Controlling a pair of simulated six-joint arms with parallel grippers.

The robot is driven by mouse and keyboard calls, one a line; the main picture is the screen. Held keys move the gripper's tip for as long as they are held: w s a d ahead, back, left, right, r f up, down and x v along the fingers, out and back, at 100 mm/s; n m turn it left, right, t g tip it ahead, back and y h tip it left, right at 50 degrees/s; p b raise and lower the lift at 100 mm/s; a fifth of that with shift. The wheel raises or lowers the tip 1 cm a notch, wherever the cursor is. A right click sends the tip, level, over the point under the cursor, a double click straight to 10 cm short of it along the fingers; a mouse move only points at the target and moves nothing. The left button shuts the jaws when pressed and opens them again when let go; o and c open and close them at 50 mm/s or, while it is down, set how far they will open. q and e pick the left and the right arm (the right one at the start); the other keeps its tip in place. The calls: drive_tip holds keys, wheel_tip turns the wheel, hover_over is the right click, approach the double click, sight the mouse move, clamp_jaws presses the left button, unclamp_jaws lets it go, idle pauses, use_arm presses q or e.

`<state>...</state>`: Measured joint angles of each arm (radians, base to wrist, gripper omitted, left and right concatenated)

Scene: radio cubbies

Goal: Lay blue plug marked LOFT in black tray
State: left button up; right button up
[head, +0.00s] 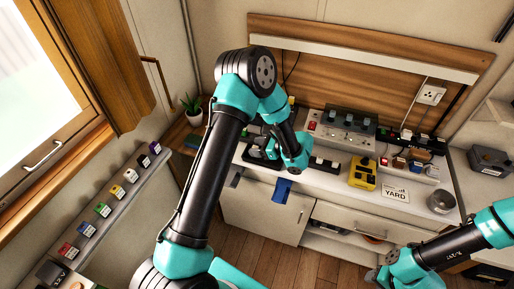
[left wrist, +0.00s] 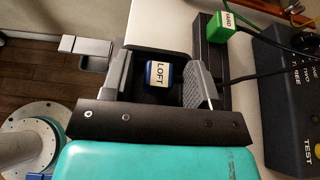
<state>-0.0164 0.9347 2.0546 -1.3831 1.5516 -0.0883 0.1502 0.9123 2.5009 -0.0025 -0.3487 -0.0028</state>
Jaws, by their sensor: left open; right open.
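The blue plug marked LOFT (left wrist: 158,75) lies with its label facing up in the left wrist view. It is between the two fingers of my left gripper (left wrist: 160,88), with a gap on each side. The fingers are open and not closed on it. The plug appears to lie in the black tray (left wrist: 138,58), whose dark surface shows around it; the fingers hide part of the tray. In the head view, my left wrist covers most of this spot. My right gripper (head: 378,278) is low at the right, far from the tray, and empty as far as I see.
A green plug (left wrist: 226,22) with a cable and a dark TEST box (left wrist: 290,100) stand right of the tray. The counter also carries a yellow device (head: 363,172), a YARD card (head: 395,193) and a metal cup (head: 442,201). Several coloured plugs line the left wall shelf (head: 110,197).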

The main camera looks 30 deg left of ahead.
use_arm(q)
drive_tip(key=v, duration=1.1)
drive_tip(key=shift+d, duration=0.4)
drive_tip(key=shift+a, duration=0.1)
